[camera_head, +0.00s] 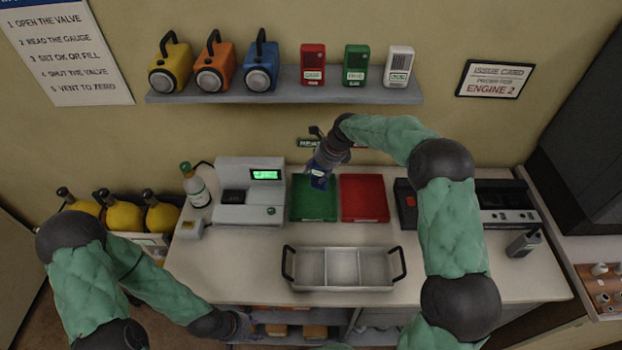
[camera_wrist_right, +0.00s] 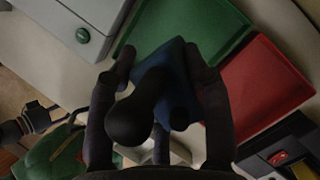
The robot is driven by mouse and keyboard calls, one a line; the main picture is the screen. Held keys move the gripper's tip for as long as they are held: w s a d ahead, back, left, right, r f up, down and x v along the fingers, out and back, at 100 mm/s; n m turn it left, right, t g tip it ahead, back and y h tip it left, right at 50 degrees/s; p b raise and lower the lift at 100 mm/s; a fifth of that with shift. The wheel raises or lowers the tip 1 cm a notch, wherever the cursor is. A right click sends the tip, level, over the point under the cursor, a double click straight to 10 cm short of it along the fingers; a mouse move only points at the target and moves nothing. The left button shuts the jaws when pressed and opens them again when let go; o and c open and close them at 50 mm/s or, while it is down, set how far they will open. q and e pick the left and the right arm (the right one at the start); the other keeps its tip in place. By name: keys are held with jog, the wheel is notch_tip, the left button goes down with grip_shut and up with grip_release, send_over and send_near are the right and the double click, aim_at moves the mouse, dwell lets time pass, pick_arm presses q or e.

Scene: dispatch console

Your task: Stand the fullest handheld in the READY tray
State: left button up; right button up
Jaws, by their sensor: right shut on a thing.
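My right gripper (camera_head: 322,170) is shut on a blue handheld (camera_head: 319,182) with dark knobs. It holds the handheld above the right side of the green tray (camera_head: 303,212). In the right wrist view the blue handheld (camera_wrist_right: 178,70) sits between the two fingers, with the green tray (camera_wrist_right: 225,25) behind it. I cannot tell whether its base touches the tray. A green sign on the wall behind is partly hidden by the gripper. A grey handheld (camera_head: 523,243) stands at the right of the counter. My left gripper (camera_head: 238,325) is low by the counter's front edge, its fingers unclear.
A red tray (camera_head: 364,198) adjoins the green one. A grey device with a lit green display (camera_head: 250,190) stands on the left. A three-part metal carrier (camera_head: 343,268) is in front. A dark charger-like unit (camera_head: 505,203) is at the right. The counter's front right is clear.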

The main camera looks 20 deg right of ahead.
jog(key=x, duration=0.2)
jog(key=w+x, duration=0.1)
jog(key=x, duration=0.2)
jog(key=d+x, duration=0.1)
jog(key=x, duration=0.2)
jog(key=shift+w, duration=0.3)
jog(key=shift+s, duration=0.1)
jog(key=o, duration=1)
jog(key=shift+f, duration=0.15)
jog(key=shift+c, duration=0.2)
jog(key=o, duration=0.4)
jog(key=shift+v, duration=3.95)
